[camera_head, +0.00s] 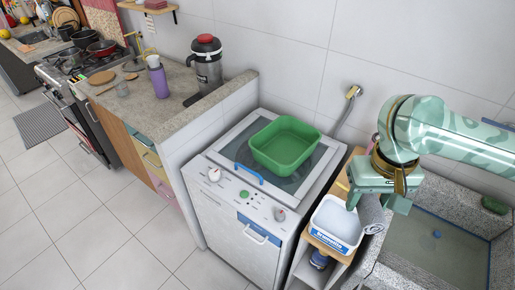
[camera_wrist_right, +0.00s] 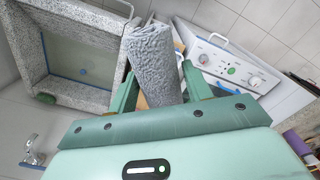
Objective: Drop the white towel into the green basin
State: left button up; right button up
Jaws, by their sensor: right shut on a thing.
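A rolled, light grey-white towel (camera_wrist_right: 155,62) is held between the two fingers of my right gripper (camera_wrist_right: 158,80) in the wrist view. In the head view my right gripper (camera_head: 376,203) is shut on the towel (camera_head: 373,228), whose spiral end shows below the fingers. The gripper is over the narrow shelf, beside the sink. The green basin (camera_head: 285,146) stands upright and looks empty on top of the white washer, left of the gripper and apart from it. My left gripper is not in view.
The white washer (camera_head: 240,222) has a blue handle on its top. A white box (camera_head: 337,219) sits on the narrow shelf below my right gripper. The stone sink (camera_head: 437,245) is at the right. A wall tap (camera_head: 352,92) is behind the shelf. A counter with a jug (camera_head: 207,62) is at left.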

aim_at(289, 152)
jog(key=i+j, duration=0.15)
jog(key=j, duration=0.25)
jog(key=i+j, duration=0.15)
jog(key=j, duration=0.3)
jog(key=i+j, duration=0.1)
jog(key=j, duration=0.3)
jog(key=i+j+z, duration=0.1)
jog(key=i, duration=0.4)
